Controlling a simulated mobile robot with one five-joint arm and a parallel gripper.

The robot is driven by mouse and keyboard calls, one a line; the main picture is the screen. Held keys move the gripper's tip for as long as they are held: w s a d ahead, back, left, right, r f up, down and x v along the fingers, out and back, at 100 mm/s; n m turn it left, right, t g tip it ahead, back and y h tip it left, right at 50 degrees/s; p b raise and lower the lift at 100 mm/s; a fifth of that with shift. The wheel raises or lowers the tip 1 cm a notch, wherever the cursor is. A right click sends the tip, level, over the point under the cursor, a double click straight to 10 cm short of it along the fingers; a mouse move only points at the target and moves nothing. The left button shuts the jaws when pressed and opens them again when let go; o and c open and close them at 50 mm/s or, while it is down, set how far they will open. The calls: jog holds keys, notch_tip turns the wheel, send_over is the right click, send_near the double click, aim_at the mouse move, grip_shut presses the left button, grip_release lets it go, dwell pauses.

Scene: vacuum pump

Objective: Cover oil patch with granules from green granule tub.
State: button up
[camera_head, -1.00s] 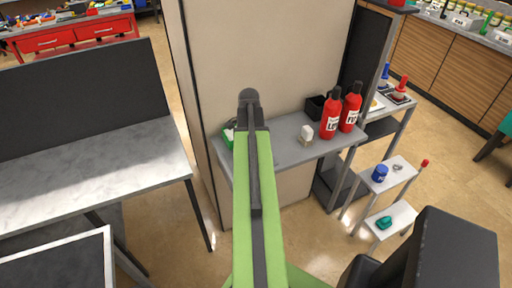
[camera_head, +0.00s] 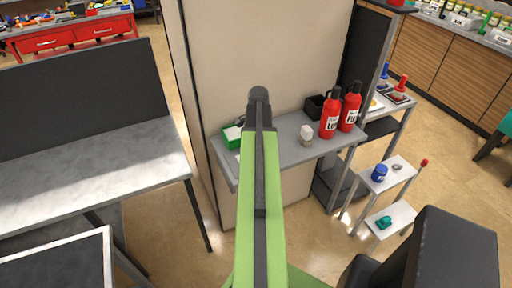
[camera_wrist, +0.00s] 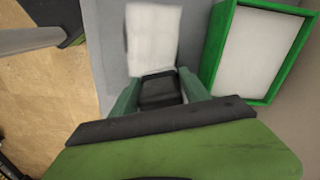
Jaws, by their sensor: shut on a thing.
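The green granule tub (camera_head: 231,138) stands on the grey wall shelf, just left of my arm in the head view. In the wrist view the tub (camera_wrist: 255,50) is at the upper right, with a flat white fill inside its green rim. My gripper (camera_wrist: 160,92) is shut on a black block, which looks like the handle of a white scoop-like piece (camera_wrist: 154,38). Whether the two are joined is hard to tell. The white piece lies left of the tub, apart from it in the picture. My arm hides my gripper in the head view. I see no oil patch.
On the grey shelf (camera_head: 283,150) are a small white item (camera_head: 306,135), two red bottles (camera_head: 330,117) and a black box (camera_head: 315,107). A tall beige panel (camera_head: 268,50) rises behind. A grey table (camera_head: 90,180) stands left. Small step shelves (camera_head: 390,215) stand right.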

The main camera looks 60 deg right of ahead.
jog(key=shift+r, duration=0.1)
notch_tip(320, 180, up, 6)
jog(key=p, duration=0.6)
jog(key=shift+d, duration=0.1)
notch_tip(320, 180, up, 3)
jog(key=p, duration=0.3)
jog(key=shift+f, duration=0.25)
